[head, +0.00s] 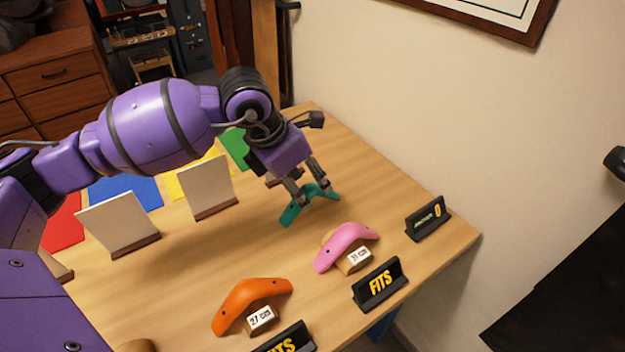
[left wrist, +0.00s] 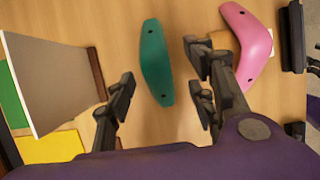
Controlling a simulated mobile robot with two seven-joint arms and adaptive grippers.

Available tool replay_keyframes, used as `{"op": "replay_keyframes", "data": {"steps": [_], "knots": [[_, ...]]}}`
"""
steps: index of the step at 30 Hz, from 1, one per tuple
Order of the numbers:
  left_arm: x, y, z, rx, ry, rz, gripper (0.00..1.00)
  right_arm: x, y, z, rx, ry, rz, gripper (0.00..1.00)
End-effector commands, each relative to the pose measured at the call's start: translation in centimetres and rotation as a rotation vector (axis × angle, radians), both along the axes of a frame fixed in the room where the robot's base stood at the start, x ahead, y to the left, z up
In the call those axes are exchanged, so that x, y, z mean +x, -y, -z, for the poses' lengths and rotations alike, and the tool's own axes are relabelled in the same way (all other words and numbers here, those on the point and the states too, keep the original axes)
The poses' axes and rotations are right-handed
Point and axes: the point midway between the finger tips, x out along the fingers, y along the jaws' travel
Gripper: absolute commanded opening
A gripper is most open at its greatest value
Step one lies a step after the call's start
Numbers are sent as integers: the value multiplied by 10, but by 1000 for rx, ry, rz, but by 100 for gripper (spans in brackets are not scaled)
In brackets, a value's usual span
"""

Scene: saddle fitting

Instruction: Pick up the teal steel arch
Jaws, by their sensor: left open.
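The teal steel arch (head: 291,213) is a shallow curved strip with a hole near each end. It appears to rest on the wooden table, partly hidden by my left gripper in the head view. My left gripper (head: 313,194) points down over it with its fingers apart. In the left wrist view the arch (left wrist: 156,64) shows in the gap between the open fingers (left wrist: 161,92), with wood visible on both sides of it. I cannot tell whether the fingertips are level with it or a little above. My right gripper is not in view.
A pink arch (head: 345,244) on a labelled block is close to the right. An orange arch (head: 252,300) stands nearer the front. Black signs (head: 380,284) line the right edge. White upright panels (head: 207,186) and coloured mats (head: 126,193) are on the left. The middle of the table (head: 240,250) is clear.

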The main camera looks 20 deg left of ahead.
Motion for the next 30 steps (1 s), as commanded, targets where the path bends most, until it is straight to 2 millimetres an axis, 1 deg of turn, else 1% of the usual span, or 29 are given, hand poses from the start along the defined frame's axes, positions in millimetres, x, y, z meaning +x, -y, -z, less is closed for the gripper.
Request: {"op": "replay_keyframes", "data": {"steps": [4,9,12,15,20,21,30], "knots": [[6,3,15,0,-1,-1,50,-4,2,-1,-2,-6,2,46],[16,6,40,-2,-1,0,50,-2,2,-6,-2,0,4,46],[19,9,50,-1,-1,-1,50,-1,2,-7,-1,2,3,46],[20,9,54,0,0,-1,50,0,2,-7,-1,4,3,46],[20,9,54,0,0,0,50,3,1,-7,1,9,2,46],[20,9,54,0,0,0,49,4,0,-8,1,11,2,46],[20,9,54,0,0,0,9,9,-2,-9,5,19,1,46]]}}
